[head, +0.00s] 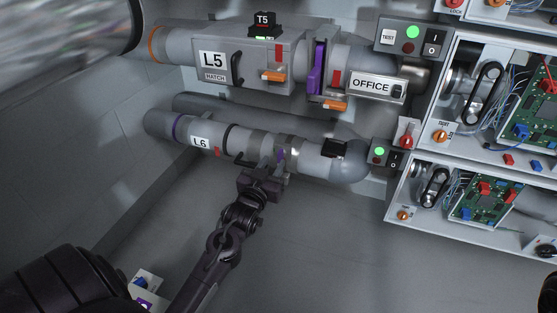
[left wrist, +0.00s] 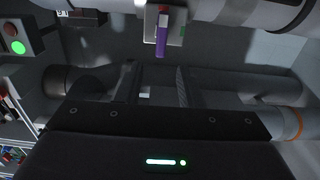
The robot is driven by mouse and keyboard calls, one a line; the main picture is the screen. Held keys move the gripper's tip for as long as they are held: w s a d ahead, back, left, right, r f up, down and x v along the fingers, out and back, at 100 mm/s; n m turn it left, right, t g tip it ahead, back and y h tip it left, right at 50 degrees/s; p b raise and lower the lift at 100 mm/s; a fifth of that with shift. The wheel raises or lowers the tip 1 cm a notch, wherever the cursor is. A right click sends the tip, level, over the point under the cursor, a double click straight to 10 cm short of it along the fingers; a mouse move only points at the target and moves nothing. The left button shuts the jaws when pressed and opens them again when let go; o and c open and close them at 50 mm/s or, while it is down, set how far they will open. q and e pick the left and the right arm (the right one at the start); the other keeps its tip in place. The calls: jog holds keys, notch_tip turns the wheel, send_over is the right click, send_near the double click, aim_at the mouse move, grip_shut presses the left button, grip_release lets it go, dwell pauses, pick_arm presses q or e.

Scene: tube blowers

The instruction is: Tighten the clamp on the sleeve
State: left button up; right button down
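The lower tube marked L6 (head: 202,142) runs across the wall in the head view. A grey sleeve with metal bands (head: 252,143) sits on it, and a small purple clamp handle (head: 281,155) shows at its right part. In the left wrist view the purple handle (left wrist: 161,38) with a red upper part hangs from a pale bracket on the tube. My left gripper (head: 268,165) is just below the sleeve. Its two fingers (left wrist: 156,72) stand apart in the left wrist view, with nothing between them, short of the handle.
Above is the L5 hatch tube (head: 213,75) with a purple clamp (head: 318,68) and orange handles. A control box with a green light (head: 381,153) is to the right. Open electronics cabinets (head: 436,163) fill the right side.

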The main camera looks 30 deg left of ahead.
aim_at(279, 154)
pick_arm(q)
jog(key=b+x, duration=0.2)
jog(key=x, duration=0.3)
jog(key=shift+f, duration=0.1)
grip_shut()
